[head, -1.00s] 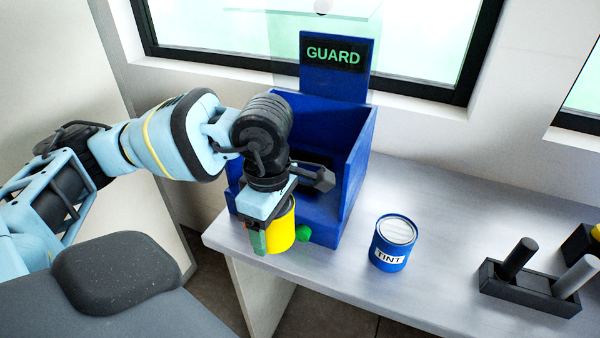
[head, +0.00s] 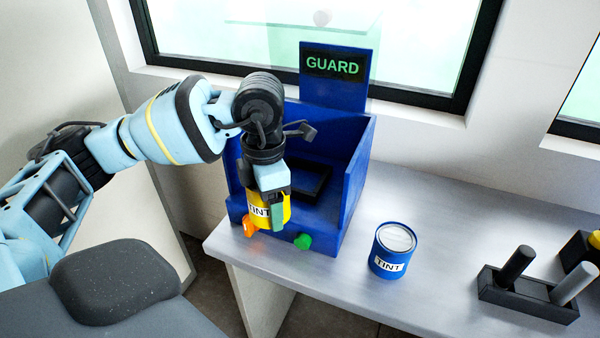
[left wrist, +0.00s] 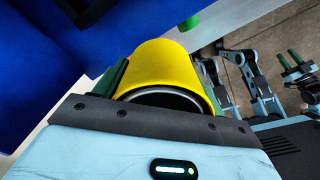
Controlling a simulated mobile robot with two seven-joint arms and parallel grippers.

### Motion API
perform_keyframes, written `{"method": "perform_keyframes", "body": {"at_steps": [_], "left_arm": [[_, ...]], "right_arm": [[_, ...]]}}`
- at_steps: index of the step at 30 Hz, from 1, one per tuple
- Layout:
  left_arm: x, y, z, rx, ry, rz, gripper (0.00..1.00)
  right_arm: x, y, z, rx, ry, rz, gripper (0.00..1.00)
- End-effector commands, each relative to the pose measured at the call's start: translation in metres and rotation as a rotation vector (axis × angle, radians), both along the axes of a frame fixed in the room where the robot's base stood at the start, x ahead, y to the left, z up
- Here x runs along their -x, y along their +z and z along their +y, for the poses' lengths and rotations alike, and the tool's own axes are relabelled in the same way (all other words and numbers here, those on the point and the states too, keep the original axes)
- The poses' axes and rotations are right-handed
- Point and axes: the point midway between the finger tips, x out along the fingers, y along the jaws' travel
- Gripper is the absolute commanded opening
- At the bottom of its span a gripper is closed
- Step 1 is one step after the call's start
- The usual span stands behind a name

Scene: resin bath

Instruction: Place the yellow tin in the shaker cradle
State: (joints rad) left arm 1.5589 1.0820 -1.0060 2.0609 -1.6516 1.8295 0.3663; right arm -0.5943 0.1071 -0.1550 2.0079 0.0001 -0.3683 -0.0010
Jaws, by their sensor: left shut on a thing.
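The yellow tin (head: 268,212), with a TINT label, is held upright by my left gripper (head: 277,208) at the front of the blue shaker. In the left wrist view the yellow tin (left wrist: 165,75) sits between the fingers, its rim nearest the camera. The shaker (head: 355,190) is an open-topped blue box with a GUARD panel (head: 333,66) at its back. The dark cradle (head: 312,180) shows inside the box, to the right of and behind the tin, partly hidden by my gripper. My right gripper is not in the head view.
A green button (head: 303,242) and a glowing orange button (head: 250,226) are on the shaker's front. A blue TINT tin (head: 392,250) stands on the bench to the right. A black rack (head: 528,294) holds two cylinders. A clear guard sheet (head: 310,20) is raised above. Bare bench lies between.

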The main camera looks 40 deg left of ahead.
Motion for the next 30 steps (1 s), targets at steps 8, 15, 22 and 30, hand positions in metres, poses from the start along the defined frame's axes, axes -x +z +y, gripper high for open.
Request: {"method": "perform_keyframes", "body": {"at_steps": [8, 15, 22, 30], "left_arm": [[-0.054, 0.002, 0.012, 0.001, 0.002, -0.004, 0.36], [-0.094, 0.002, 0.021, 0.002, 0.001, -0.003, 0.36], [-0.125, 0.001, 0.029, 0.002, 0.000, -0.003, 0.36], [-0.135, 0.001, 0.032, 0.001, -0.003, -0.003, 0.36]], "right_arm": [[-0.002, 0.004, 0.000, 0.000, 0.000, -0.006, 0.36], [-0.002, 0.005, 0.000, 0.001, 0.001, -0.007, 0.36], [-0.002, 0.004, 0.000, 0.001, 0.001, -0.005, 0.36], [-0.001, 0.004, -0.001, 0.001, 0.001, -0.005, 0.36]]}}
